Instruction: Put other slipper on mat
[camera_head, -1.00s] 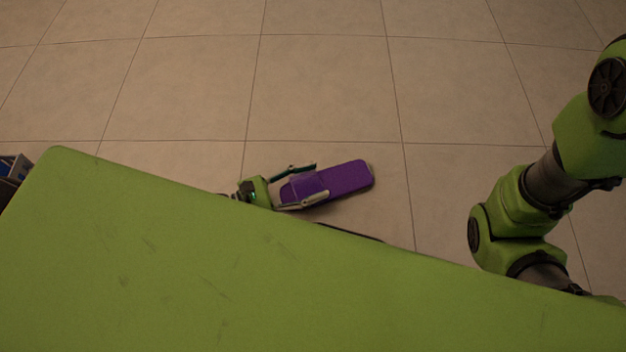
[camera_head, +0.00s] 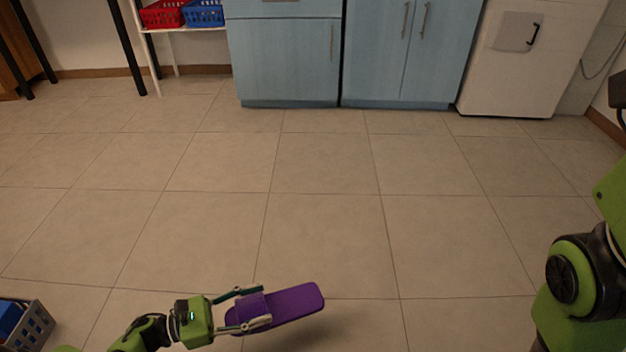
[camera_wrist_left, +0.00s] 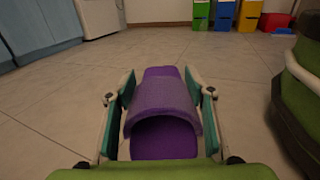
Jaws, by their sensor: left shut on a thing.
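A purple slipper (camera_head: 292,305) is in the lower middle of the head view, raised off the floor, with a dark shadow on the tiles beside it. My left gripper (camera_head: 256,308) is shut on it, one finger on each side of its strap. In the left wrist view the slipper (camera_wrist_left: 163,144) lies between the two fingers of my left gripper (camera_wrist_left: 160,105), its strap facing the camera. My right arm shows at the right edge of the head view, but its gripper is out of view. No mat shows in either view.
Tiled floor (camera_head: 320,220) is open ahead. Blue cabinets (camera_head: 290,60) and a white appliance (camera_head: 512,60) stand along the back wall. A grey crate (camera_head: 38,322) is at lower left. The wrist view shows coloured bins (camera_wrist_left: 225,15) at the back and a red box (camera_wrist_left: 274,22).

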